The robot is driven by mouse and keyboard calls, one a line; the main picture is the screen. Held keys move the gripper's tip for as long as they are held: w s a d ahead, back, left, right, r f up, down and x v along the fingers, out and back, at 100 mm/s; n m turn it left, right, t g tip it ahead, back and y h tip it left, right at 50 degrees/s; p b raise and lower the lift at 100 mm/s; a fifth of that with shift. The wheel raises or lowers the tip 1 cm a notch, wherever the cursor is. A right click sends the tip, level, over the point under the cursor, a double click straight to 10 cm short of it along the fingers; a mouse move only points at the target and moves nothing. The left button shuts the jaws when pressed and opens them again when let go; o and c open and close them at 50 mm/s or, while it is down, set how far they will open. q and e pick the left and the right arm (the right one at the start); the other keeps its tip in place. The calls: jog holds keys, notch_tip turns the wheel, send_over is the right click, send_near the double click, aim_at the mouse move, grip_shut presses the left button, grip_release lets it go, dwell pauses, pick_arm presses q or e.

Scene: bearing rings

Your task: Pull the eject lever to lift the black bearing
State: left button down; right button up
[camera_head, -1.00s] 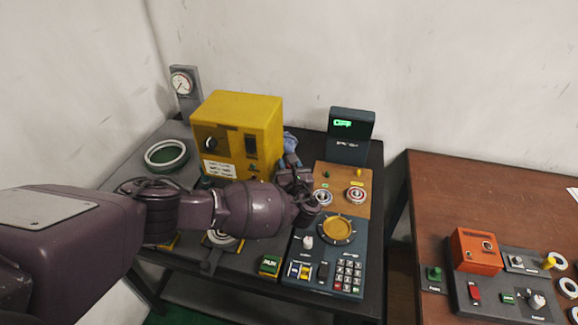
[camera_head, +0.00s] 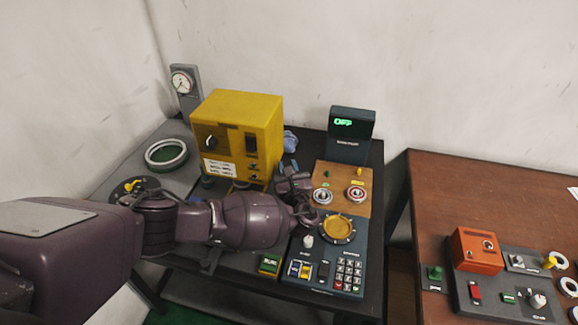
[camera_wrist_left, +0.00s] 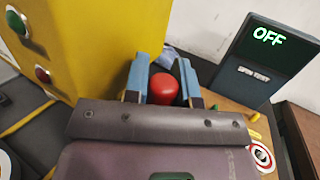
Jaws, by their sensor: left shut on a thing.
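My left gripper (camera_head: 288,168) reaches in beside the right side of the yellow machine. In the left wrist view its two blue fingers (camera_wrist_left: 164,85) are shut on a round red knob (camera_wrist_left: 164,89), which I take to be the eject lever's knob. The knob and the lever's shaft cannot be made out in the head view, where the gripper covers that spot. I cannot pick out the black bearing. Two ringed parts, one pale (camera_head: 322,196) and one red-rimmed (camera_head: 357,194), sit on the brown board. My right gripper is out of view.
The yellow machine (camera_head: 236,125) stands close left of the gripper. A dark display reading OFF (camera_head: 350,135) stands behind the board. A keypad panel (camera_head: 325,262) lies in front. A crumpled blue cloth (camera_head: 290,142) lies behind the gripper. A brown table (camera_head: 440,190) is at right.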

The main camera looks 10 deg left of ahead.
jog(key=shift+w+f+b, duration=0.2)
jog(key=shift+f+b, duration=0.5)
jog(key=shift+b, duration=0.25)
pick_arm(q)
jog(key=s+n+t+y, duration=0.2)
jog(key=s, duration=0.1)
jog(key=shift+s, duration=0.4)
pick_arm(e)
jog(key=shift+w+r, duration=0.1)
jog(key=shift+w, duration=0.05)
pick_arm(q)
jog(key=c, duration=1.2)
grip_release()
jog(key=shift+a, duration=0.1)
